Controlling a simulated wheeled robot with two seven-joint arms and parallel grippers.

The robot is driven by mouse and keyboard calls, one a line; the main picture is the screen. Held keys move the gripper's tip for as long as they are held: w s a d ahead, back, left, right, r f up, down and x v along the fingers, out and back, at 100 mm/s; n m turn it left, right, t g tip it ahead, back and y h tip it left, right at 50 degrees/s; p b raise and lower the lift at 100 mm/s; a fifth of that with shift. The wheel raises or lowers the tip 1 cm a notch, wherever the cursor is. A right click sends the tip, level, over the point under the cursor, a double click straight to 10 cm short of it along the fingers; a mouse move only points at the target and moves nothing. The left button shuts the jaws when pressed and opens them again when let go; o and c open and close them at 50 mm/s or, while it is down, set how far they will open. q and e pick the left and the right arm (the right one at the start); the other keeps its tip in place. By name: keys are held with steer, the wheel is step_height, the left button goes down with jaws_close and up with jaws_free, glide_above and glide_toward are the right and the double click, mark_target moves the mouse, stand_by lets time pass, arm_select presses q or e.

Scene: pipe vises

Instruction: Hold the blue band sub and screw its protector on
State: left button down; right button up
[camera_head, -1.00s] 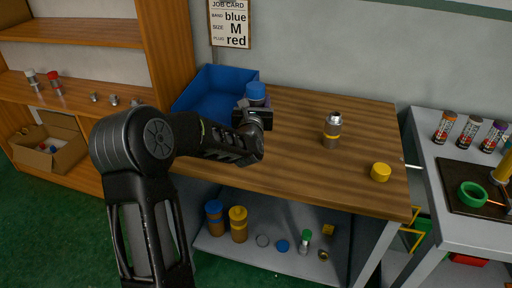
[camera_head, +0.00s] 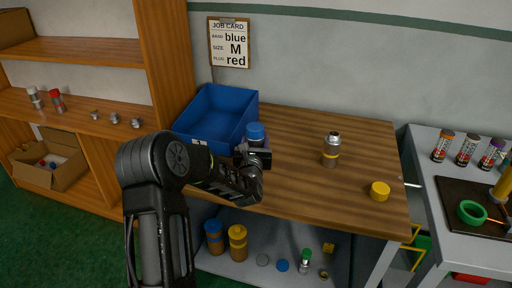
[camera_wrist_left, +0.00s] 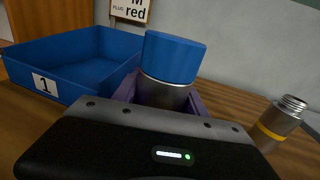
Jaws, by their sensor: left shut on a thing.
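A blue-capped metal sub (camera_head: 256,134) stands upright at the left part of the wooden bench. My left gripper (camera_head: 256,152) is shut on it. In the left wrist view the blue cap (camera_wrist_left: 174,57) sits on top of the grey metal body (camera_wrist_left: 163,93), which stands between the purple finger pads. Whether this sub bears a blue band is hidden by the gripper. Another metal sub (camera_head: 331,150) with a yellow band and bare threaded top stands to the right; it also shows in the left wrist view (camera_wrist_left: 280,122). A yellow cap (camera_head: 380,191) lies near the bench's right edge. My right gripper is not in view.
A blue bin (camera_head: 217,118) marked 1 stands behind and left of the gripper. The middle of the bench (camera_head: 295,150) is clear.

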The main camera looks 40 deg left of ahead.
mark_target(256, 146)
arm_select(q)
step_height(256, 146, down, 3)
steer(key=shift+r, duration=0.1)
stand_by(0.3)
steer(key=shift+f, duration=0.25)
steer(key=c, duration=0.6)
jaws_free()
steer(key=shift+c, duration=0.2)
